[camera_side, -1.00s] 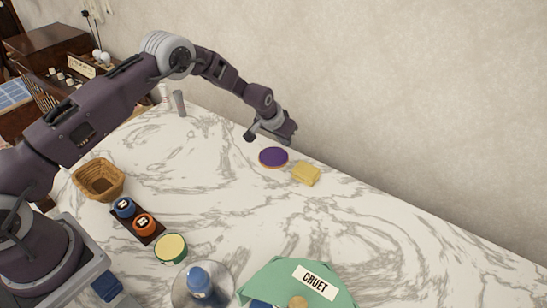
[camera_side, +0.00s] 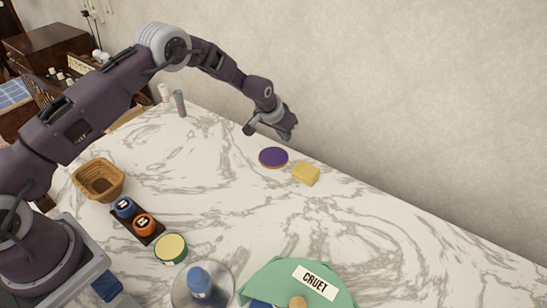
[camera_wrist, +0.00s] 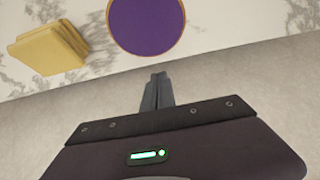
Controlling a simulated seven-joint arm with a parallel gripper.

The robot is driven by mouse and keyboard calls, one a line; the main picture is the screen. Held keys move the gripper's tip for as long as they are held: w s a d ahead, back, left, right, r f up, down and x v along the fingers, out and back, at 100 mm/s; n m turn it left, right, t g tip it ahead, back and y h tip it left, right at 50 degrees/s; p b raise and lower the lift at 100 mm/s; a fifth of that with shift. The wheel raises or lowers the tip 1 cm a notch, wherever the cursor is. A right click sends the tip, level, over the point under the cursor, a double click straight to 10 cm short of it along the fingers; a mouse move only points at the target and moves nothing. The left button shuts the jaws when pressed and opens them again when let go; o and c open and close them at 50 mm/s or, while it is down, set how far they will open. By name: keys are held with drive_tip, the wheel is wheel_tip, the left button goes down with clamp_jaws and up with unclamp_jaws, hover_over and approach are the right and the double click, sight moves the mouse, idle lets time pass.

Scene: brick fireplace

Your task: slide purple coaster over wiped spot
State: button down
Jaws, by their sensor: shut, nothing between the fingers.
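The purple coaster (camera_side: 273,157) is a round disc with a thin tan rim, lying flat on the marble table near the wall. It also shows at the top of the wrist view (camera_wrist: 146,24), partly cut off by the frame. My gripper (camera_side: 250,130) is above the table, up and left of the coaster in the side view, and apart from it. In the wrist view its fingers (camera_wrist: 157,88) are together and empty, pointing toward the coaster. No wiped spot can be made out on the marble.
A wicker basket (camera_side: 118,190), a dark tray (camera_side: 151,239) with blue and orange pots, a green-sided round tin (camera_side: 171,261) and a green cloth labelled CRUET (camera_side: 270,270) stand nearer. The middle marble is clear.

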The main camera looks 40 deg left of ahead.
drive_tip(key=shift+r, duration=2.6)
drive_tip(key=v, duration=2)
drive_tip(key=s+r, duration=0.9)
drive_tip(key=s, duration=0.4)
drive_tip(key=s+f, duration=0.1)
drive_tip(key=s, duration=2.4)
drive_tip(key=shift+a+f, duration=0.35)
drive_tip(key=shift+a, duration=0.05)
